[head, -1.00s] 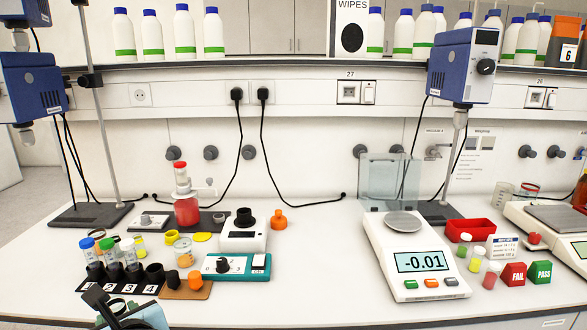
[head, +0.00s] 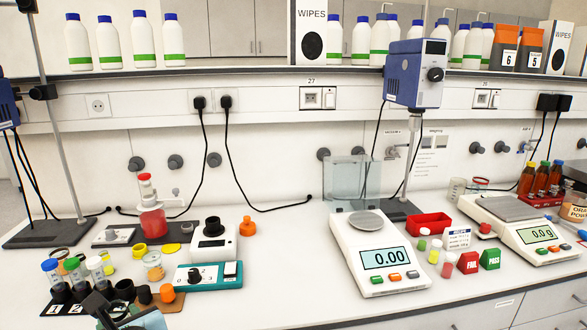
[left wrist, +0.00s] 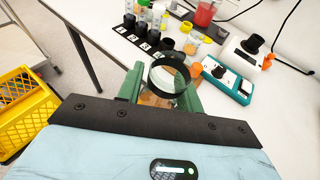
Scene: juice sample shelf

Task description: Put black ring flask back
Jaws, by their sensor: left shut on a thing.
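In the left wrist view, my left gripper (left wrist: 165,86) is shut on a glass flask with a black ring (left wrist: 170,62). The ring faces the camera between the green fingers. The flask's lower part is hidden or hard to make out. In the head view, my left gripper (head: 118,312) is at the bottom edge, in front of the numbered black rack (head: 72,308); the flask cannot be told clearly there. My right gripper is not in view.
The rack holds capped vials (head: 75,268) and a black holder (head: 124,290) that looks empty. A teal-fronted device (head: 209,276) and a red flask (head: 152,222) stand nearby. The balance (head: 385,259) reads 0.00. A yellow crate (left wrist: 25,110) is on the floor at left.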

